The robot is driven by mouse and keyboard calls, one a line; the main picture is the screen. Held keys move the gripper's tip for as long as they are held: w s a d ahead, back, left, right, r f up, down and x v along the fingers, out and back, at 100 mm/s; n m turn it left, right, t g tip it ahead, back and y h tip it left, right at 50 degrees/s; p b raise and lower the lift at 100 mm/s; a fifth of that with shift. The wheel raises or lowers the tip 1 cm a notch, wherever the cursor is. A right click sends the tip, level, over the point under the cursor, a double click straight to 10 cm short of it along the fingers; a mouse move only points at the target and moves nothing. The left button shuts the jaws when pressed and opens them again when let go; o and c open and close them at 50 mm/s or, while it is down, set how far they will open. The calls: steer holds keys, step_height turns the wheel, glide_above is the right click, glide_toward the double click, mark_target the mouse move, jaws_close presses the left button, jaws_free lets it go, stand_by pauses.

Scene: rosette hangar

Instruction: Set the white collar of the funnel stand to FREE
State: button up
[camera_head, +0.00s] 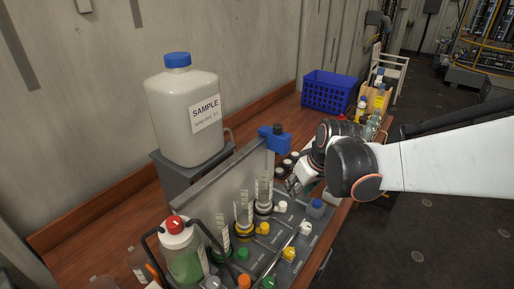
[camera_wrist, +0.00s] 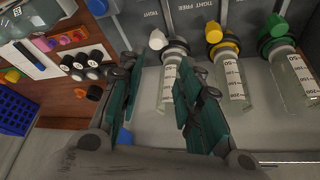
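The funnel stand (camera_head: 243,165) is a grey stand with upright graduated cylinders along the bench. In the wrist view, the white collar (camera_wrist: 176,50) sits around a clear cylinder (camera_wrist: 167,90), its white knob (camera_wrist: 157,39) pointing left, on the side of the TIGHT lettering. The white knob also shows in the head view (camera_head: 282,206). My gripper (camera_wrist: 158,78) is open, with its fingers either side of the white-collared cylinder and nothing visibly held; contact cannot be told. It also shows in the head view (camera_head: 293,186), near the stand's far end.
A yellow collar knob (camera_wrist: 214,33) and a green one (camera_wrist: 276,24) are to the right. Black-capped vials (camera_wrist: 84,62) stand left of my gripper. A blue crate (camera_head: 327,91) is at the back. A big SAMPLE jug (camera_head: 184,120) stands behind the stand.

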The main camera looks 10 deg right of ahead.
mark_target(283, 204)
steer(key=shift+n, duration=0.3)
steer(key=b+x, duration=0.1)
steer(key=x, duration=0.4)
steer(key=b+x, duration=0.1)
steer(key=x, duration=0.4)
steer(key=w+b+x, duration=0.1)
steer(key=x, duration=0.4)
steer(key=shift+w+d+f+b, duration=0.1)
steer(key=shift+w+b, duration=0.05)
steer(key=shift+b, duration=0.15)
jaws_close()
